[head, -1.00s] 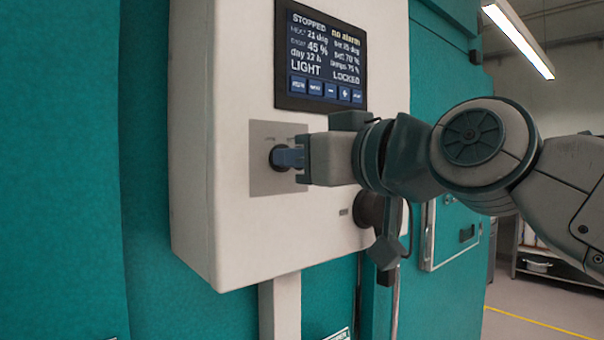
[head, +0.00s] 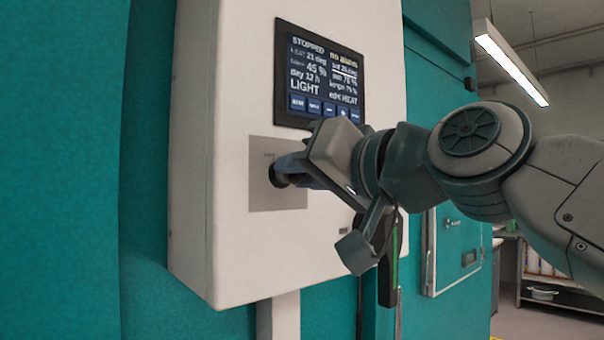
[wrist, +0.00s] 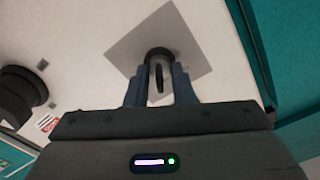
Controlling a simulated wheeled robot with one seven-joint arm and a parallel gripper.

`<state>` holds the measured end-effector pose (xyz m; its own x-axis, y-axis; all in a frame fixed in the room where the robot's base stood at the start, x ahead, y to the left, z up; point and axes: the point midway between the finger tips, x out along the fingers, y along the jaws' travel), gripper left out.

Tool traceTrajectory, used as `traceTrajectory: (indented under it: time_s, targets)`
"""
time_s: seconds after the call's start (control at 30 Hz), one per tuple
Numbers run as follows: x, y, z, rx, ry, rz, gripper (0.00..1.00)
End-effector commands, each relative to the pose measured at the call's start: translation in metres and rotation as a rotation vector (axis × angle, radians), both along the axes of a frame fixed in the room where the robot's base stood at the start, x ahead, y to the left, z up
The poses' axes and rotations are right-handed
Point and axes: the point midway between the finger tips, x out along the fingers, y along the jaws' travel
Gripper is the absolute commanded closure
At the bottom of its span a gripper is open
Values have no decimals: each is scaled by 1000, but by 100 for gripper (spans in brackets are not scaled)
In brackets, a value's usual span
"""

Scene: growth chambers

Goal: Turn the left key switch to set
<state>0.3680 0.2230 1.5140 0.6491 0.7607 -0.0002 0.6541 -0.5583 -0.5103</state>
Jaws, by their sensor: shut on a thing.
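The left key switch (wrist: 158,56) is a dark round lock on a grey square plate (head: 278,200) on the front of a white control box. In the wrist view its narrow key (wrist: 159,78) stands between my blue-grey fingers. My gripper (head: 287,172) is shut on the key and rolled at an angle to the plate. The fingers hide most of the key in the head view. The box's dark screen (head: 318,75) reads STOPPED, LIGHT and what looks like "edit HEAT".
The white control box (head: 225,240) hangs on a teal chamber wall. In the wrist view a large dark round knob (wrist: 22,92) sits left of the plate. A teal door panel (head: 455,245) stands to the right. Floor is open at the far right.

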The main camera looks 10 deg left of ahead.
Motion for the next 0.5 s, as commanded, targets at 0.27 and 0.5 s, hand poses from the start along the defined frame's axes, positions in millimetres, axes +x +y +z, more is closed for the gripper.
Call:
traceTrajectory:
  time_s: [0.27, 0.5]
  targets:
    - [0, 0, 0, 4, 3, -1, 100]
    - [0, 0, 0, 3, 2, -1, 72]
